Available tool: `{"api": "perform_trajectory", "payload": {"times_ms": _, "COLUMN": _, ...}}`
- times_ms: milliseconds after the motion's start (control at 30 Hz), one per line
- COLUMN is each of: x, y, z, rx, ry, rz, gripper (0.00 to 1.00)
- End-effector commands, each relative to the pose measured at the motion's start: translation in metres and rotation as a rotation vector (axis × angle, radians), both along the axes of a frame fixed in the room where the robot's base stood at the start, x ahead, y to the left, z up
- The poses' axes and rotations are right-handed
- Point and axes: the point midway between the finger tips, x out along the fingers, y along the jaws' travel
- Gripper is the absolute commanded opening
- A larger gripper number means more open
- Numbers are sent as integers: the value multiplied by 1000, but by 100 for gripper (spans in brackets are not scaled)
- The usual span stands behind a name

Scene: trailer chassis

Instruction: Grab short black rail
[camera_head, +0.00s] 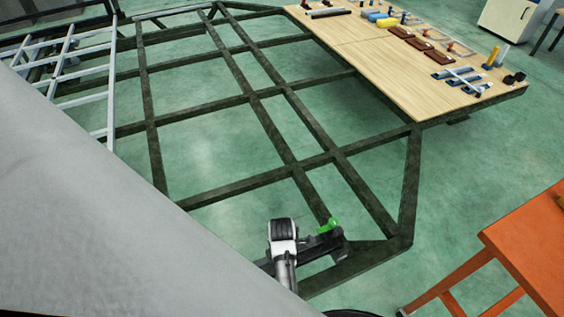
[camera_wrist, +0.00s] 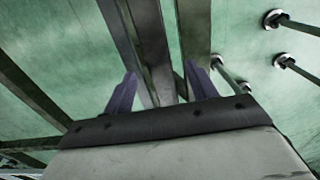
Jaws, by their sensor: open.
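A short dark rail (camera_head: 329,13) lies flat near the far left corner of the wooden board; it looks like the short black rail, but it is small in the head view. My gripper (camera_head: 325,241) is low over the near end of the chassis, far from that rail. In the wrist view my gripper (camera_wrist: 162,92) is open, its two purple-grey fingers apart. A grey beam (camera_wrist: 150,45) runs away between and beyond the fingers. I cannot tell whether it touches them. I see nothing held.
The dark chassis frame (camera_head: 228,191) spans the middle, with green floor in its gaps. The wooden board (camera_head: 385,55) carries several small parts. An orange table (camera_head: 525,245) stands at right. A green piece (camera_head: 329,226) shows beside my gripper. A light ladder-like frame (camera_head: 85,72) is at left.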

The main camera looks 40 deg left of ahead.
Motion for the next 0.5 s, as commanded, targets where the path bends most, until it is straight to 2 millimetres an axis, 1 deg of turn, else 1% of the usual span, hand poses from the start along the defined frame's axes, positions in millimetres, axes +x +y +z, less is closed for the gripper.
{"api": "perform_trajectory", "payload": {"times_ms": 200, "x": 2, "y": -1, "z": -30, "rx": -2, "ry": 2, "rz": 1, "gripper": 57}}
{"api": "perform_trajectory", "payload": {"times_ms": 300, "x": 2, "y": 0, "z": -41, "rx": 0, "ry": 1, "rz": 0, "gripper": 57}}
{"api": "perform_trajectory", "payload": {"times_ms": 400, "x": 2, "y": 0, "z": -46, "rx": 0, "ry": 0, "rz": 0, "gripper": 57}}
{"api": "perform_trajectory", "payload": {"times_ms": 500, "x": 2, "y": 0, "z": -47, "rx": 1, "ry": -1, "rz": 0, "gripper": 57}}
